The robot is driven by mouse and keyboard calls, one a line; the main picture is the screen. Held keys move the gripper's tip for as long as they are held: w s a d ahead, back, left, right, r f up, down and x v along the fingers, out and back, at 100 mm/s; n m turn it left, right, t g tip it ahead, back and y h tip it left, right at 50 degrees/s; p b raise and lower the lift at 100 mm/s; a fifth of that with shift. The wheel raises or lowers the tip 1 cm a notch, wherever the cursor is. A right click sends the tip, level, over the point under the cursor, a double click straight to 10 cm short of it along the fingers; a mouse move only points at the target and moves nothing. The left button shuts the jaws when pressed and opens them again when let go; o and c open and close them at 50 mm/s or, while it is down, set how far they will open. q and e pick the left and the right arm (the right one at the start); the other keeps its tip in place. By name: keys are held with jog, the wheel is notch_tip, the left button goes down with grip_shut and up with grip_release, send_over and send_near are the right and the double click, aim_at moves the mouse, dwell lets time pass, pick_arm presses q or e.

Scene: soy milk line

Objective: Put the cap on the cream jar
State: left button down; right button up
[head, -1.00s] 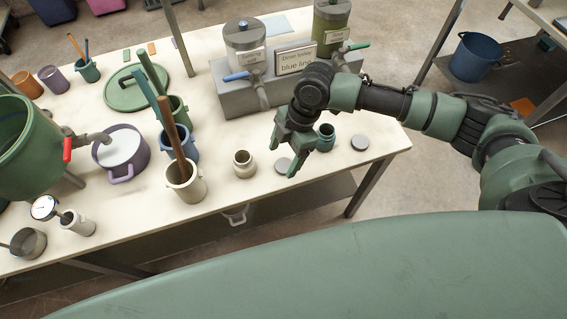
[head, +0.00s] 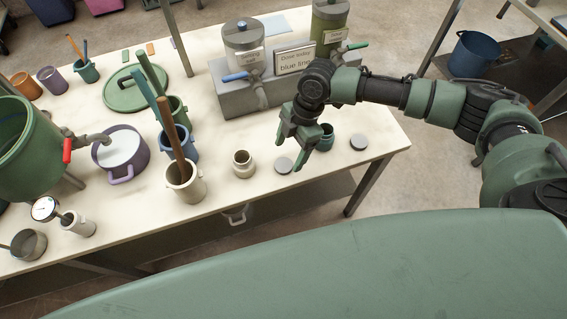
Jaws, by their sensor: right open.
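The cream jar (head: 243,163) stands upright and open near the front edge of the table. A grey cap (head: 283,165) lies flat on the table just to its right. A second grey cap (head: 359,143) lies further right, beyond a small teal jar (head: 326,137). My right gripper (head: 289,155) is open and points down by the nearer cap, one finger partly in front of it. Its fingers seem apart from the cap; the exact height is hard to tell. Nothing is held in it. My left gripper is not in view.
A grey dispenser block (head: 236,97) with two tanks stands behind the gripper. A cream pot with a brown stick (head: 186,189) and a blue pot (head: 179,145) stand left of the jar.

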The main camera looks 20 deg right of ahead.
aim_at(284, 164)
jog(key=x, duration=0.1)
jog(key=p+x, duration=0.1)
jog(key=x, duration=0.3)
jog(key=shift+w+d+f, duration=0.1)
jog(key=shift+w, duration=0.15)
jog(key=c, duration=1.4)
